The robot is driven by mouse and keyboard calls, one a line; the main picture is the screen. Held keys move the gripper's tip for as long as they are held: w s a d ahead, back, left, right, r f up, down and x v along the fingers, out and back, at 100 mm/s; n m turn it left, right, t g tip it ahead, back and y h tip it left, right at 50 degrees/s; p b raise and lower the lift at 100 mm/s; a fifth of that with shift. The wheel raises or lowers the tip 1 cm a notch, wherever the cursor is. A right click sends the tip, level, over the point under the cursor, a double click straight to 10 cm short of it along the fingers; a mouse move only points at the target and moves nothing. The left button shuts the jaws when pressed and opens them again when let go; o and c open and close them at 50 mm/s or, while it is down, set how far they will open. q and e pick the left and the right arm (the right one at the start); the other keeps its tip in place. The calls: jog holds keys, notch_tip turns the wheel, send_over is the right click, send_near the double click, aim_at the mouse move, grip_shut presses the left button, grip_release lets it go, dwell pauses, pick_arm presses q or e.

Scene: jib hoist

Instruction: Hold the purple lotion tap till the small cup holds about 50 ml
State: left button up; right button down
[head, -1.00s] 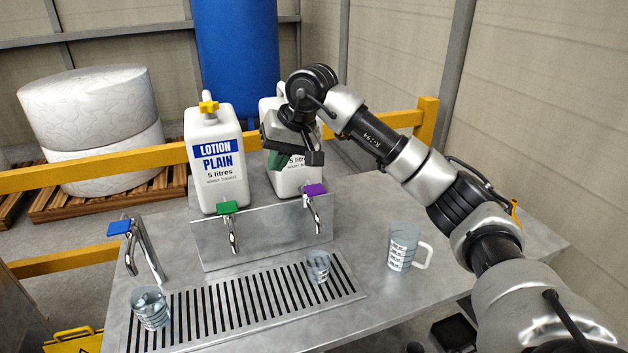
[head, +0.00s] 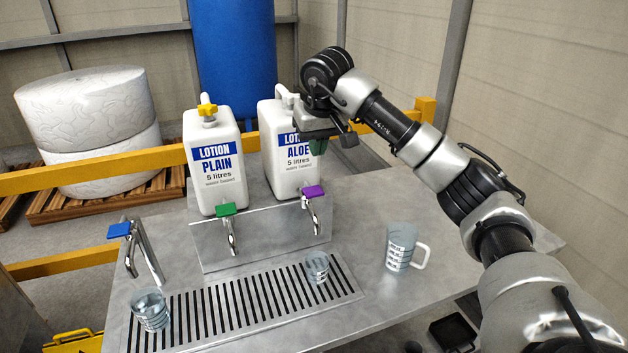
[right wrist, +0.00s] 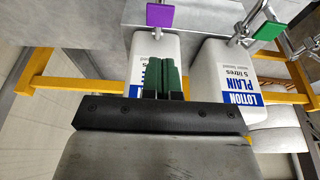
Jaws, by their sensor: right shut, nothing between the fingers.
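The purple tap (head: 313,192) stands on the metal panel below the ALOE lotion bottle (head: 287,165). It also shows in the right wrist view (right wrist: 160,14). The small cup (head: 317,269) sits on the slotted drain grate under the purple tap's spout; its level is too small to read. My right gripper (head: 318,147) is shut and empty, in front of the right edge of the ALOE bottle and above the purple tap, apart from it. Its green fingertips (right wrist: 163,76) are together in the right wrist view. My left gripper is out of view.
A green tap (head: 226,210) is below the PLAIN bottle (head: 212,165). A blue tap (head: 119,230) stands at the left, with a cup (head: 149,308) near it. A measuring jug (head: 400,248) is right of the grate (head: 346,284). A yellow rail (head: 90,176) runs behind.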

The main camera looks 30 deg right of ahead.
aim_at(313, 191)
jog(key=x, duration=0.3)
jog(key=p+x, duration=0.1)
jog(key=x, duration=0.2)
jog(key=p+x, duration=0.1)
jog(key=x, duration=0.2)
jog(key=shift+s+f, duration=0.3)
jog(key=shift+f+p, duration=0.35)
jog(key=shift+f, duration=0.2)
jog(key=f+t+b, duration=0.1)
jog(key=b, duration=0.2)
jog(key=s+f+t+b, duration=0.1)
jog(key=b, duration=0.2)
jog(key=s+f+t+h+b, duration=0.1)
jog(key=b, duration=0.2)
jog(key=shift+a+f+t+b, duration=0.3)
jog(key=shift+f+t, duration=0.05)
jog(key=shift+t, duration=0.05)
jog(key=shift+s+r, duration=0.1)
jog(key=shift+r, duration=0.1)
